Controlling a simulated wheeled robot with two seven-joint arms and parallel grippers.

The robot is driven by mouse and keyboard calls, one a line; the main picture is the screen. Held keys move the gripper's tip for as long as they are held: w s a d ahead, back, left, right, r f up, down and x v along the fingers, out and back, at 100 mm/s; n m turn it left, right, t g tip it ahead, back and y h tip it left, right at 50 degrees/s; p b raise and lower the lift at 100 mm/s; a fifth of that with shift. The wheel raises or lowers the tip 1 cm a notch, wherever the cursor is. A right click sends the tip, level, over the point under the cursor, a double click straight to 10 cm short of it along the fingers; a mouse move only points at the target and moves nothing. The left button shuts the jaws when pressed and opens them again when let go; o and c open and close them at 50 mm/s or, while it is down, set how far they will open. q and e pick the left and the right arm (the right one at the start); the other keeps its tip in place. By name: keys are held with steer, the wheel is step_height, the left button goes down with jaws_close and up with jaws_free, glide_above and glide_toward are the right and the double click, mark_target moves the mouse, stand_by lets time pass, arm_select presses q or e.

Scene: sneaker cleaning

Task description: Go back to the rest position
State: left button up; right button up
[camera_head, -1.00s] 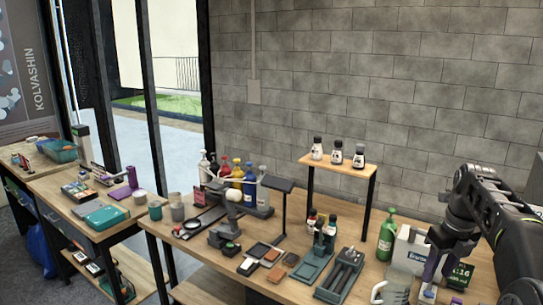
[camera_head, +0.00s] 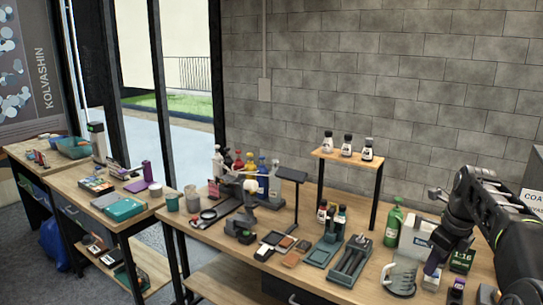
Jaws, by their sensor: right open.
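My right arm comes in from the right edge. My left gripper is out of view.
A green bottle (camera_head: 394,225) stands left of the white box. A small shelf (camera_head: 345,159) with several bottles stands against the brick wall. Trays, brushes and coloured bottles fill the bench's middle. A second table (camera_head: 75,205) is at the left.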

steer(key=w+a+f+n+t, duration=0.1)
steer(key=w+a+f+n, duration=0.25)
steer(key=f+n, duration=0.45)
steer(key=w+a+f+n+t, duration=0.1)
steer(key=w+a+f+n, duration=0.1)
steer(key=a+f+n, duration=0.6)
steer(key=s+a+f+n+y, duration=0.1)
steer(key=s+a+f+n, duration=0.25)
steer(key=f, duration=0.45)
steer(key=s+a+f+n+y, duration=0.1)
steer(key=s+a+f+n, duration=0.3)
steer(key=f, duration=0.4)
steer(key=s+a+f+n+g, duration=0.1)
steer(key=s+a+f, duration=0.3)
steer(key=s, duration=0.6)
steer(key=s+a+f+n+g+y, duration=0.1)
steer(key=s+a+f+n+g, duration=0.1)
steer(key=s+a+f, duration=0.2)
steer(key=s+a+f+n+g+y, duration=0.1)
steer(key=s+a+f, duration=0.3)
steer(key=s+a, duration=0.5)
steer(key=s+n, duration=0.1)
steer(key=s, duration=0.5)
steer(key=shift+s+a+b, duration=0.3)
steer(key=shift+s+a, duration=0.05)
steer(key=shift+d, duration=0.15)
